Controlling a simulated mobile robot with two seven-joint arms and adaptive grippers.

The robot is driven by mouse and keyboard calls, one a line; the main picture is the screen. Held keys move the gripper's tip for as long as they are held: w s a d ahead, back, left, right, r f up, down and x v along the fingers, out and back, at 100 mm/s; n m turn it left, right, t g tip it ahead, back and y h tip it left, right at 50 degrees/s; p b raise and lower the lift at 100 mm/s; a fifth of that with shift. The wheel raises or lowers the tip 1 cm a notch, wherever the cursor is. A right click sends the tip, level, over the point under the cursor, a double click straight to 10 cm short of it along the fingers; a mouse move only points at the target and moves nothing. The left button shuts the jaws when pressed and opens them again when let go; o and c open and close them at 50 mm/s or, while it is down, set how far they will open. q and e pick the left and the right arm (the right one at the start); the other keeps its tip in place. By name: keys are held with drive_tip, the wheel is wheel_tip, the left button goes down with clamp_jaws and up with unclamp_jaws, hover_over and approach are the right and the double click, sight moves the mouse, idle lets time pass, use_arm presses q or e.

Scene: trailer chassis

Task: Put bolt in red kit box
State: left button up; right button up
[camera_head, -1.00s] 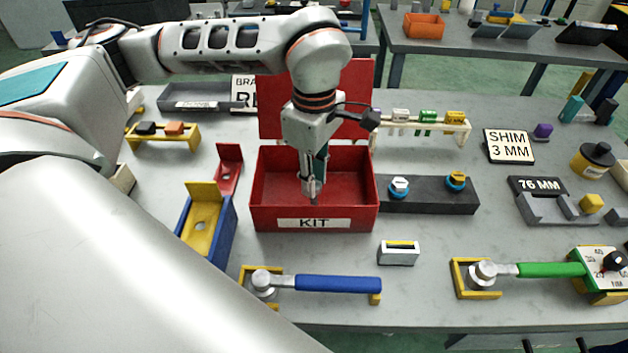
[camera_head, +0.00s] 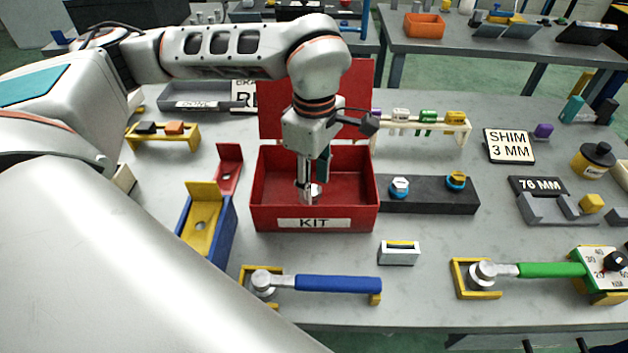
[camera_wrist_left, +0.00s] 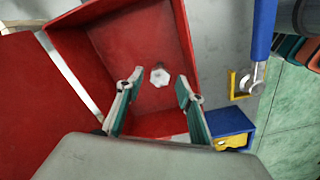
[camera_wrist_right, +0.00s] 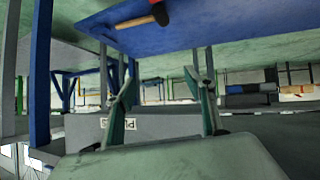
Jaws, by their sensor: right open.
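The red kit box (camera_head: 262,210) stands open with its lid up at the back, labelled KIT in front. A silver bolt with a hex head (camera_wrist_left: 160,77) lies on the floor of the box in the left wrist view; it also shows in the head view (camera_head: 315,190). My left gripper (camera_head: 312,188) points down inside the box, over the bolt. In the left wrist view its fingers (camera_wrist_left: 159,82) are apart, with the bolt seen between them and clear of both. My right gripper (camera_wrist_right: 160,82) is open and empty, away from the box.
A dark block (camera_head: 430,197) with two bolts stands right of the box. A blue and yellow holder (camera_head: 205,225) stands to the left. A blue-handled wrench (camera_head: 325,284), a small white block (camera_head: 399,253) and a green-handled wrench (camera_head: 545,270) lie in front.

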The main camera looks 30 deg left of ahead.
sight(314, 191)
use_arm(q)
wheel_tip(314, 191, up, 12)
idle(0.4)
drive_tip(key=shift+d+f, duration=0.1)
drive_tip(key=shift+f, duration=0.05)
idle(0.3)
